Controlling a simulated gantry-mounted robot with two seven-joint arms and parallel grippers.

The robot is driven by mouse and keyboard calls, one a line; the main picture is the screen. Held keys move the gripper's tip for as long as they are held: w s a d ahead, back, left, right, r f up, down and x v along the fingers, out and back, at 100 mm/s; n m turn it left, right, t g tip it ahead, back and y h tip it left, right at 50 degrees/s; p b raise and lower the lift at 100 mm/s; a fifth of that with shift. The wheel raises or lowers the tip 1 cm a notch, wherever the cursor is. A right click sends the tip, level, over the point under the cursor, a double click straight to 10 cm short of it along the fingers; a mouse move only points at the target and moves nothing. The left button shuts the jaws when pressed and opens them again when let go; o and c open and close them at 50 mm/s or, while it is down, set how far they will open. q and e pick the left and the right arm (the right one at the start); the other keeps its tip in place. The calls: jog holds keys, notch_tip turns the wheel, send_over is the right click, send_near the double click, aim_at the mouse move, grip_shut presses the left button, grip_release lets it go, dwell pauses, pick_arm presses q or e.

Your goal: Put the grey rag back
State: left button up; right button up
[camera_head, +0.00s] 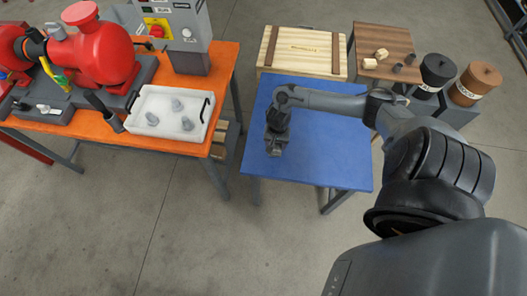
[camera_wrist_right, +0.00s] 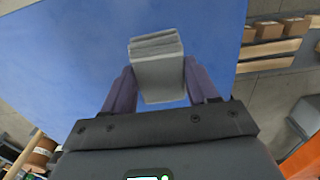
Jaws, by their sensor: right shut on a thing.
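The grey rag (camera_wrist_right: 157,72) looks like a small folded block with layered edges. My right gripper (camera_wrist_right: 160,80) is shut on it, one finger on each side, in the right wrist view. The blue table top (camera_wrist_right: 70,50) lies behind the rag there. In the head view, my right gripper (camera_head: 275,146) points down over the left part of the blue table (camera_head: 325,150). The rag is small at its tip, and I cannot tell whether it touches the table. My left gripper is not in view.
An orange bench (camera_head: 85,135) stands left, with a red pump (camera_head: 95,50) and a white tray (camera_head: 170,95) holding several grey parts. A wooden crate (camera_head: 302,50) is behind the blue table. Black and brown bins (camera_head: 475,82) stand back right. The rest of the blue table is clear.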

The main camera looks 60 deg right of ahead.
jog(key=w+f, duration=0.1)
jog(key=w+a+f+b, duration=0.1)
jog(key=w, duration=0.1)
jog(key=w+f, duration=0.1)
jog(key=shift+w+a, duration=0.35)
jog(key=shift+w, duration=0.05)
jog(key=shift+f+b, duration=1)
jog(key=shift+f, duration=1.05)
jog(key=shift+f, duration=0.1)
jog(key=o, duration=1.3)
